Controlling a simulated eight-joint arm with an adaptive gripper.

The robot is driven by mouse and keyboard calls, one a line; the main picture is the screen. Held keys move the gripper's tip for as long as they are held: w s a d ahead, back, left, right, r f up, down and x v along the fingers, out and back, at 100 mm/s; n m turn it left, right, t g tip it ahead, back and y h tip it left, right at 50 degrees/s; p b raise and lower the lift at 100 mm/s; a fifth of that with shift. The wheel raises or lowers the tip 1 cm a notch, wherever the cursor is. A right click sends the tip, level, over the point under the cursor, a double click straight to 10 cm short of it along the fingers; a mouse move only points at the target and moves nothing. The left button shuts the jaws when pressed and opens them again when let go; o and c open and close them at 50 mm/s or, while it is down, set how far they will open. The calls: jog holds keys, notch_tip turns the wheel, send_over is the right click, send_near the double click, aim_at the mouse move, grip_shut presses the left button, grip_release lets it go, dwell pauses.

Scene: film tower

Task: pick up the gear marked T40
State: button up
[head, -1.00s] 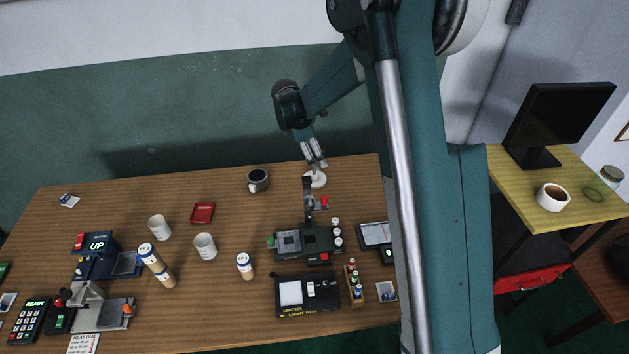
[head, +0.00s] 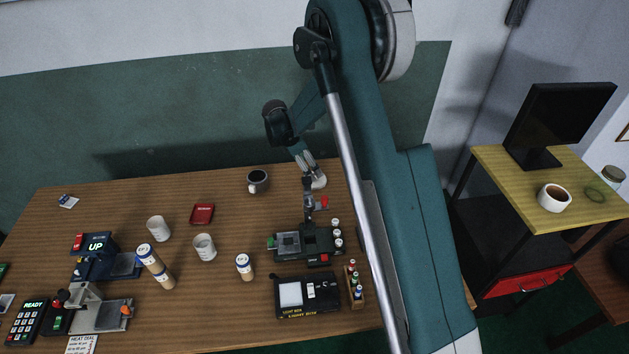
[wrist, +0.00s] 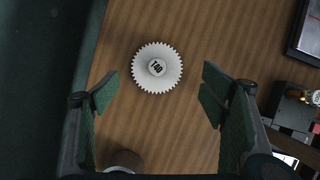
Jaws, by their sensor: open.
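The gear marked T40 (wrist: 146,80) is a white toothed disc with a raised hub and dark lettering. It lies flat on the wooden table (wrist: 180,25) in the wrist view, slightly beyond the fingertips. In the head view the white gear (head: 320,183) shows at the table's back edge, partly covered by my gripper (head: 313,176). My gripper also shows in the wrist view (wrist: 158,93), with its two green-padded fingers wide apart and nothing between them. The fingers appear above the gear, one to each side, not touching it.
A dark mug (head: 258,181) stands left of the gear. A machine with an upright post (head: 308,240) stands in front of it. Table edge and dark floor lie at the wrist view's left.

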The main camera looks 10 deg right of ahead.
aim_at(314, 174)
jog(key=shift+x, duration=1.25)
jog(key=shift+f, duration=0.1)
jog(key=shift+w+b+x, duration=0.15)
jog(key=shift+b+x, duration=0.05)
jog(key=shift+x, duration=1.1)
jog(key=shift+w+b+x, duration=0.15)
jog(key=shift+b+x, duration=0.05)
jog(key=shift+x, duration=1.05)
jog(key=c, duration=1)
